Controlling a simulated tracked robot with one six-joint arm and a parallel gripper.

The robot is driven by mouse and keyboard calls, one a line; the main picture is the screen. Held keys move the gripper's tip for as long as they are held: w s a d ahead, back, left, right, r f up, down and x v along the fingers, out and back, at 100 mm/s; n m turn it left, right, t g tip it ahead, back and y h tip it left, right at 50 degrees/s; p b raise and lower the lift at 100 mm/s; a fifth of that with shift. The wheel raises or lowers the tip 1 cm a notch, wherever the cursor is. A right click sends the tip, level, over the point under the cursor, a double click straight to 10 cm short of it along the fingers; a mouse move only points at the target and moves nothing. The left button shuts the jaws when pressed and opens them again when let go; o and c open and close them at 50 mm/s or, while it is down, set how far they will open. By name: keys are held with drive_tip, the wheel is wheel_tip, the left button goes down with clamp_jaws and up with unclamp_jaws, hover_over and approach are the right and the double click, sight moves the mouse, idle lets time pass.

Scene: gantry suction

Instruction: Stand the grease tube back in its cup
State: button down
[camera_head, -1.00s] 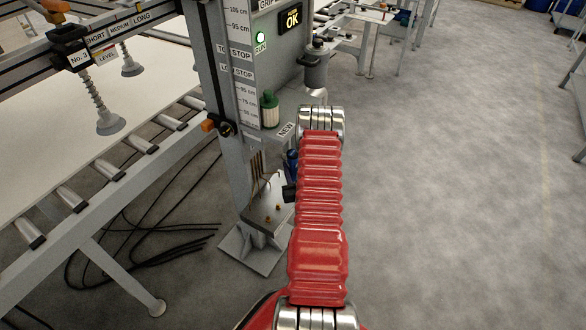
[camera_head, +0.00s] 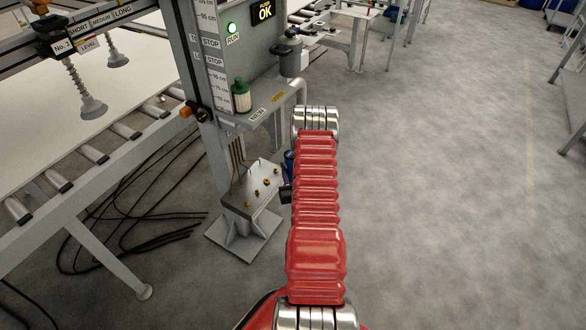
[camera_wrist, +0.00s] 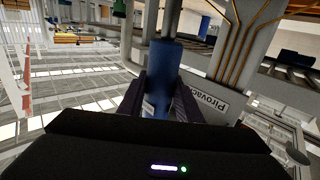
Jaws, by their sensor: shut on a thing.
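The grease tube (camera_wrist: 164,65), a blue cylinder, is between the two dark fingers of my gripper (camera_wrist: 159,92) in the wrist view. The gripper is shut on it. In the head view a small blue part of the tube (camera_head: 288,160) shows left of my red arm, beside the machine column. A small dark part of my gripper (camera_head: 286,194) shows just below it, and the arm hides the rest. I cannot make out the tube's cup with certainty in either view.
A green-capped bottle (camera_head: 241,95) stands on the column's grey ledge (camera_head: 268,114), with a grey canister (camera_head: 293,60) behind. A base plate (camera_head: 252,188) with brass fittings is below. The roller conveyor (camera_head: 62,183) and cables lie left. The floor at right is clear.

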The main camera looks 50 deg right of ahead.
drive_tip(key=w+a+r+n+t+y, duration=0.1)
drive_tip(key=w+a+r+n+y, duration=0.15)
drive_tip(key=w+a+r, duration=0.65)
drive_tip(key=w+a+r+n+t+y, duration=0.1)
drive_tip(key=w+a+r+t+y, duration=0.25)
drive_tip(key=a, duration=1.05)
drive_tip(key=w+a+r+n+g+y, duration=0.1)
drive_tip(key=w+a+r+n+y, duration=0.1)
drive_tip(key=w+a+r, duration=0.75)
drive_tip(key=a+r+n+y, duration=0.1)
drive_tip(key=a+r, duration=0.1)
drive_tip(key=a, duration=0.6)
drive_tip(key=a+r+n+y, duration=0.1)
drive_tip(key=a+r+y, duration=0.1)
drive_tip(key=a, duration=0.6)
drive_tip(key=shift+a+t+y, duration=0.3)
drive_tip(key=shift+a+t, duration=0.05)
drive_tip(key=shift+n, duration=0.25)
